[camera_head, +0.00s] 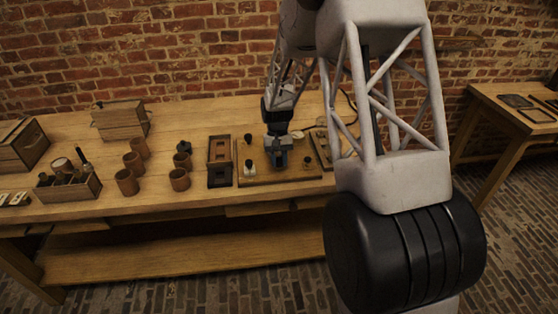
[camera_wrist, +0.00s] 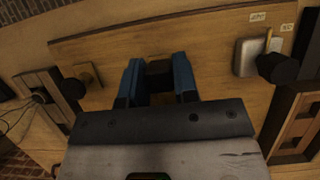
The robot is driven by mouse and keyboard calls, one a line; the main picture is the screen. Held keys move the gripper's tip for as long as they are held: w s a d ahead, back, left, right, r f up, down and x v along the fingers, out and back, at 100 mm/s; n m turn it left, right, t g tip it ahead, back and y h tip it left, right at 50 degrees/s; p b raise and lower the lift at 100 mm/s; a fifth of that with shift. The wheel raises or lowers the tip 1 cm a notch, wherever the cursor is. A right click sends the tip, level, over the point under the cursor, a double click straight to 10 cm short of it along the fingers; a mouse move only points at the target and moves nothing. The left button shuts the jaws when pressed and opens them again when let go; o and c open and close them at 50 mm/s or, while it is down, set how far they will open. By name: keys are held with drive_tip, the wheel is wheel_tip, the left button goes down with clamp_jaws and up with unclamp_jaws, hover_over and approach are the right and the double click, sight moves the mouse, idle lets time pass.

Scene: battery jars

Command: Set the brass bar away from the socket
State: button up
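My gripper (camera_head: 281,150) is low over the wooden board (camera_head: 250,179) on the bench. I cannot tell whether this block belongs to the brass bar. A thin brass-coloured piece (camera_wrist: 268,40) shows at a pale metal block (camera_wrist: 247,58), beside a black knob (camera_wrist: 278,68). A small brass-coloured square with a peg (camera_wrist: 88,76) is at the left. I cannot tell which part is the socket.
A dark wooden frame (camera_head: 219,160) stands left of the board, with several brown cups (camera_head: 180,179) further left. Another board with parts (camera_head: 322,148) lies right of my gripper. Bare bench shows at the front.

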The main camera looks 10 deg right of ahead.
clamp_jaws()
drive_tip(key=shift+s, duration=1.3)
drive_tip(key=o, duration=0.7)
unclamp_jaws()
drive_tip(key=shift+r, duration=0.1)
